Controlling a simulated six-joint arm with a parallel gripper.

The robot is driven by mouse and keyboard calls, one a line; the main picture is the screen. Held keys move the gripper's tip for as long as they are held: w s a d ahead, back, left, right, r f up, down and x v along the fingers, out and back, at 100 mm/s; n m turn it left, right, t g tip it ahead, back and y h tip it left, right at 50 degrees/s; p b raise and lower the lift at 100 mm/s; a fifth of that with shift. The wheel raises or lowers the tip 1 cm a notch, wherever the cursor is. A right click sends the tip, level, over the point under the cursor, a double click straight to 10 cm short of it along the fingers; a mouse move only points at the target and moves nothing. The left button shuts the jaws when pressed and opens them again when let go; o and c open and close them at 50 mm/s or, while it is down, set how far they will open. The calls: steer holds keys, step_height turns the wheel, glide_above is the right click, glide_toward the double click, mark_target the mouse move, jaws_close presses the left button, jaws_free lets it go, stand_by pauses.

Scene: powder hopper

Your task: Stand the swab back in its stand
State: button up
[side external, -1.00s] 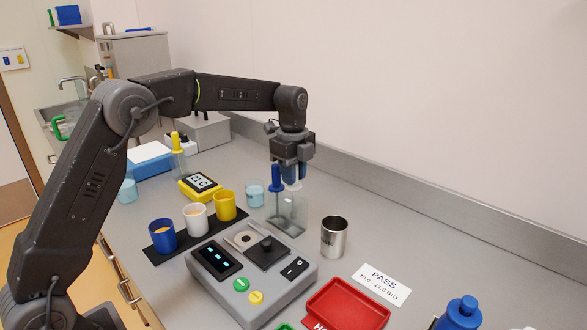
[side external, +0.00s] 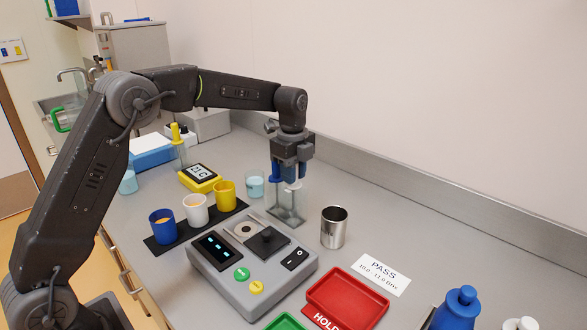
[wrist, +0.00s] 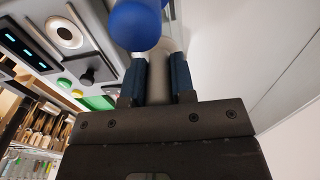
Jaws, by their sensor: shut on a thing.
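My gripper (side external: 291,168) is upright over a clear stand (side external: 287,216) on the bench, beyond the grey instrument. It is shut on the pale handle of the swab; the handle shows between the blue-grey finger pads in the wrist view (wrist: 159,75). In the side view a white part of the swab (side external: 294,186) shows just under the fingers, at the stand's top. The lower end is hard to make out through the clear walls. A blue-handled tool (side external: 276,173) stands upright beside the fingers, in the stand. Its rounded blue top is close in the wrist view (wrist: 137,22).
A steel cup (side external: 334,228) stands to the right of the stand, and a small beaker (side external: 255,184) to its left. The grey instrument (side external: 252,265), cups (side external: 196,209) on a black strip and a red HOLD tray (side external: 347,298) are in front. Bench toward the wall is clear.

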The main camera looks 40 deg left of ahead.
steer(key=o, duration=1.5)
step_height(320, 180, up, 7)
steer(key=shift+r, duration=0.25)
